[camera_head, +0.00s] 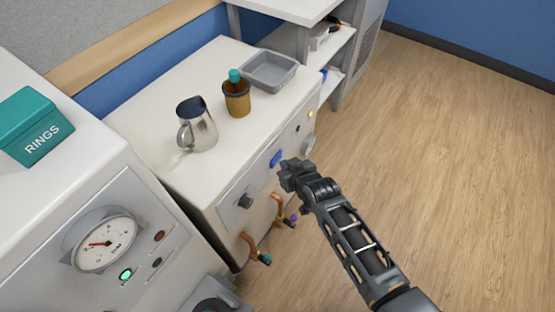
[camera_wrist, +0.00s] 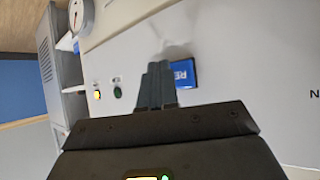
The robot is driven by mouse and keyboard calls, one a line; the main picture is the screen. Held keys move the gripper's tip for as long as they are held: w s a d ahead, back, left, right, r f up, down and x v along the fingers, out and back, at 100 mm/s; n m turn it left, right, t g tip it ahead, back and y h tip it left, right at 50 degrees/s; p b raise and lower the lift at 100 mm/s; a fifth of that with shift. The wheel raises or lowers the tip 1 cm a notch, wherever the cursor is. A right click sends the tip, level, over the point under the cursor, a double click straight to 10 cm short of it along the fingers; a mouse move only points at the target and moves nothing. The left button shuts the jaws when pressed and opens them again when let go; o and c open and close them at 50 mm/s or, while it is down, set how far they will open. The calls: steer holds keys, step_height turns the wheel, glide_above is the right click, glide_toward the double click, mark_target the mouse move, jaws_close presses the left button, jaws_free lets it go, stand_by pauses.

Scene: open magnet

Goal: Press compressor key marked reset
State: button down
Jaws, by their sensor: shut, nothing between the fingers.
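The blue key (camera_head: 276,158) is on the front panel of the white compressor cabinet (camera_head: 218,190). In the wrist view the blue key (camera_wrist: 185,73) shows white letters starting "RE"; the rest is hidden behind my fingers. My gripper (camera_head: 286,168) is in front of the panel, just below and right of the key in the head view. In the wrist view my gripper (camera_wrist: 157,70) is shut and empty, its fingertips beside the key and overlapping its left edge. I cannot tell whether the tips touch the key or panel.
A yellow lamp (camera_wrist: 97,95) and a dark green button (camera_wrist: 118,92) are on the same panel. A dark knob (camera_head: 245,201) and copper pipes (camera_head: 278,208) are lower left. The floor at right is clear.

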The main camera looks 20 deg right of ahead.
steer(key=shift+w+a, duration=0.25)
steer(key=shift+w, duration=0.1)
stand_by(0.7)
steer(key=shift+s+d, duration=0.5)
steer(key=shift+s, duration=0.2)
stand_by(0.3)
steer(key=shift+s+d, duration=0.75)
steer(key=shift+s, duration=0.25)
steer(key=shift+s+d, duration=0.75)
steer(key=shift+s, duration=0.25)
